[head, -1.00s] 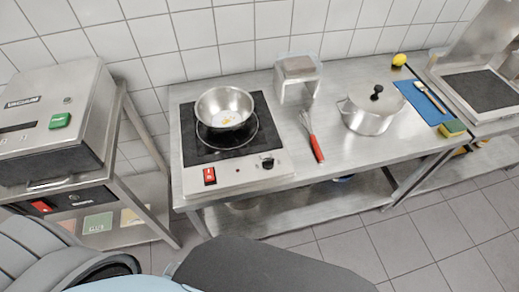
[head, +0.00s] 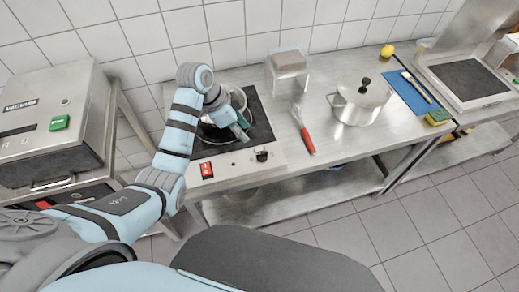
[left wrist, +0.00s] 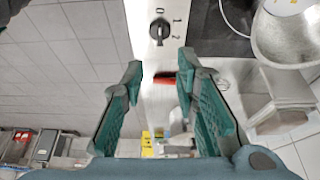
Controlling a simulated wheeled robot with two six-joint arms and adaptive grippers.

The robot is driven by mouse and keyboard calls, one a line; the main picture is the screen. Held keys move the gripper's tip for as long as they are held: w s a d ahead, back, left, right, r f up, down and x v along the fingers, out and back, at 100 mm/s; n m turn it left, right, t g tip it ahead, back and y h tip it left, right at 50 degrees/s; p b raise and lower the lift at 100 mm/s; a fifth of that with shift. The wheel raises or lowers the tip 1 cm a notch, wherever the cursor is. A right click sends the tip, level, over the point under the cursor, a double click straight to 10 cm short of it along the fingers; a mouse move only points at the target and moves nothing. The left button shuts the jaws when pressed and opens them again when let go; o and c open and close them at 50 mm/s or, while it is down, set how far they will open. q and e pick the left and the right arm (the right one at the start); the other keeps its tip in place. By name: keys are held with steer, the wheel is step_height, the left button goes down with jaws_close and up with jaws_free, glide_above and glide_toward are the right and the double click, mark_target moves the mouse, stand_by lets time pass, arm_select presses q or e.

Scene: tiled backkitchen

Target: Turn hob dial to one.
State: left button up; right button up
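The hob dial (head: 262,156) is a small black knob on the front panel of the hob (head: 222,170), right of the red switch (head: 206,169). In the left wrist view the dial (left wrist: 160,29) shows at top centre, with the marks 0, 1 and 2 beside it; its exact pointing is too small to tell. My left gripper (head: 240,131) hangs above the hob, behind and left of the dial. In the left wrist view its green fingers (left wrist: 160,65) are spread, with nothing held. My right gripper is not in view.
A steel bowl (head: 238,98) stands on the hob, partly hidden by my left arm. A red-handled utensil (head: 307,140) lies right of the hob, and a lidded pot (head: 357,103) stands further right. A vacuum machine (head: 45,120) is at left. Clear counter lies before the pot.

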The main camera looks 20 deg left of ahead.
mark_target(261, 153)
arm_select(q)
steer(key=b+x, duration=0.2)
steer(key=x, duration=1.2)
steer(key=shift+f+b, duration=0.15)
steer(key=shift+b, duration=0.15)
jaws_close()
